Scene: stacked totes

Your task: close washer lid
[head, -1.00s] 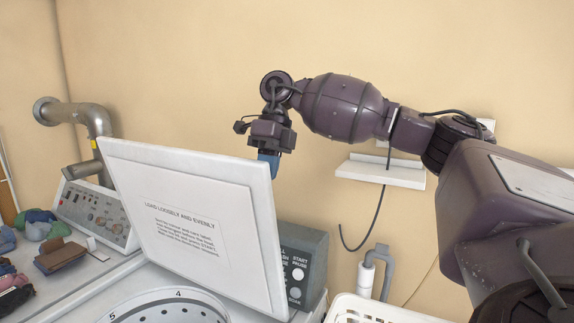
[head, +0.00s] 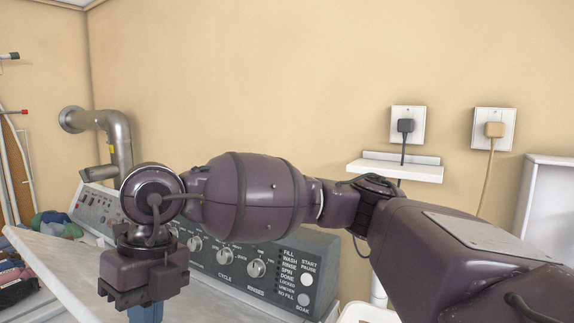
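The washer lid (head: 62,262) is the pale panel at the lower left in the head view. It is tilted, much lower than upright, and its lower part runs out of the picture. My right arm comes in from the right across the washer's control panel (head: 262,262). My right gripper (head: 148,312) points down over the lid, with only a bit of its blue fingertips showing at the bottom edge. I cannot tell whether the fingertips touch the lid or how far apart they are. The washer's tub is out of view. My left gripper is not in view.
Folded clothes (head: 58,225) lie at the left beside a second control panel (head: 98,208). A grey duct pipe (head: 115,140) stands at the wall. A small white shelf (head: 395,168) and outlets are on the wall at right. A white cabinet (head: 548,215) stands far right.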

